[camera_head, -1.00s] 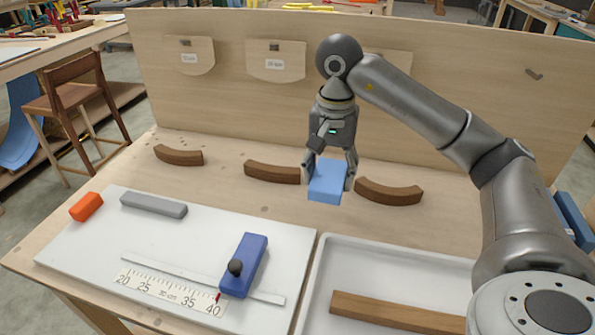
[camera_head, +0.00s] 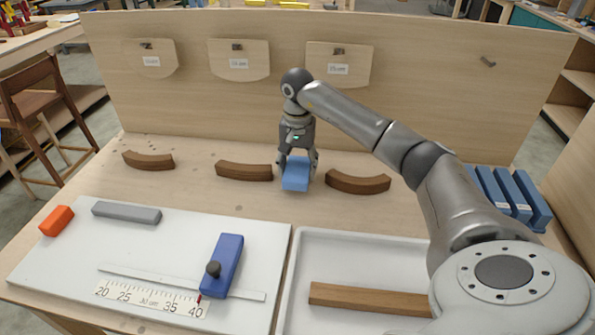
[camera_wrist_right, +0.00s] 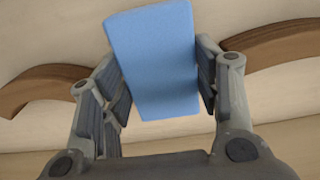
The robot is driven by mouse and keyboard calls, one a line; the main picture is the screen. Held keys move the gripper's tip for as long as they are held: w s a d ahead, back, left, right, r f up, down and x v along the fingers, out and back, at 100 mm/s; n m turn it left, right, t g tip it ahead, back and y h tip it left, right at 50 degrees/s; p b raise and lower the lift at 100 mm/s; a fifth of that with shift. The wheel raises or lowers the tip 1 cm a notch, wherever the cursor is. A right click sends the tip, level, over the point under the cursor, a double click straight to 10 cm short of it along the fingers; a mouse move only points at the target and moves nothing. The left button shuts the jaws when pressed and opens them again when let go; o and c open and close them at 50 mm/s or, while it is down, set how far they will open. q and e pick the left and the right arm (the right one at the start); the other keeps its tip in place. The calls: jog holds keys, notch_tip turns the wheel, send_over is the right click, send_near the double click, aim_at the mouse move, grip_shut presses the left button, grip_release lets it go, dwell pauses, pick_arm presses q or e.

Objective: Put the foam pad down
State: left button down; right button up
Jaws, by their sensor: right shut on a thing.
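The light blue foam pad (camera_head: 296,176) is between the fingers of my right gripper (camera_head: 297,163), over the table between two curved brown wooden pieces. In the right wrist view the pad (camera_wrist_right: 153,60) is clamped between both fingers (camera_wrist_right: 160,92) and slightly tilted. I cannot tell whether its underside touches the table. My left gripper is not in view.
Curved brown pieces (camera_head: 148,161), (camera_head: 244,171) and (camera_head: 358,182) lie in a row. In front are a white board (camera_head: 60,245) with a ruler and blue block (camera_head: 222,262), and a white tray (camera_head: 300,262) with a wooden bar (camera_head: 365,299). Blue upright blocks (camera_head: 535,200) stand right.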

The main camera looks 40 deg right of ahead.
jog(key=shift+f, duration=1.15)
jog(key=shift+f, duration=0.15)
jog(key=o, duration=0.9)
